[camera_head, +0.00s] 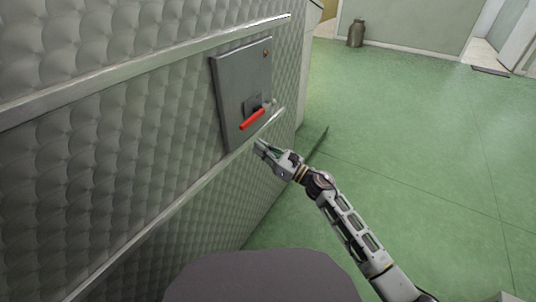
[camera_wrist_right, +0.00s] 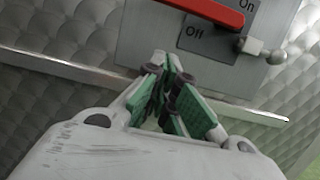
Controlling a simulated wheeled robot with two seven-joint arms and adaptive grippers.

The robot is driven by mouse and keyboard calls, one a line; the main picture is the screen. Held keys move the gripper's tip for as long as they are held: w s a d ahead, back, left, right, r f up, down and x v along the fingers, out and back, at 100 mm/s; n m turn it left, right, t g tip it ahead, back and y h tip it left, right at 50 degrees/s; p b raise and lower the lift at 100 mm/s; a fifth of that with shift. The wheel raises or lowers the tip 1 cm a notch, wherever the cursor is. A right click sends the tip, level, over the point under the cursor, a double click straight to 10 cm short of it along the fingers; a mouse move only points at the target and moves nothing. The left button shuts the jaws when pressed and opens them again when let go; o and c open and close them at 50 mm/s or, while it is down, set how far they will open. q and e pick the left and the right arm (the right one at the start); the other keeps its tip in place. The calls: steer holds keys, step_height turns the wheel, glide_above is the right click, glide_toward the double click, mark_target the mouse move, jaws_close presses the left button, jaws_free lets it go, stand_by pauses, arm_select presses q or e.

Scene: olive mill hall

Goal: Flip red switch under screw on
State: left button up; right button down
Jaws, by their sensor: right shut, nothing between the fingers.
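The red switch (camera_head: 253,119) is a red lever on a grey panel (camera_head: 229,84) fixed to a quilted metal wall. In the right wrist view the red lever (camera_wrist_right: 207,11) lies near the top edge, with an "Off" label (camera_wrist_right: 194,31) just below it and an "On" label (camera_wrist_right: 246,5) above right. My right gripper (camera_head: 259,147) is shut and empty, just below the panel and apart from the lever. Its green-padded fingers (camera_wrist_right: 165,88) point up towards the panel. My left gripper is not in view.
Metal rails (camera_head: 170,208) run along the wall below and above the panel, the lower one close to my right gripper. Green floor (camera_head: 420,140) is open to the right.

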mark_target(251, 117)
steer(key=shift+x, duration=1.15)
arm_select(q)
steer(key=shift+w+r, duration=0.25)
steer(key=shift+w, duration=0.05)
arm_select(e)
step_height(251, 117, up, 4)
arm_select(q)
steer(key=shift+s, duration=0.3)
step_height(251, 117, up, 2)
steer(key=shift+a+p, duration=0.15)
steer(key=shift+p, duration=0.5)
arm_select(e)
steer(key=shift+s+r+m, duration=0.15)
steer(key=shift+r+m, duration=0.1)
steer(key=shift+m, duration=0.25)
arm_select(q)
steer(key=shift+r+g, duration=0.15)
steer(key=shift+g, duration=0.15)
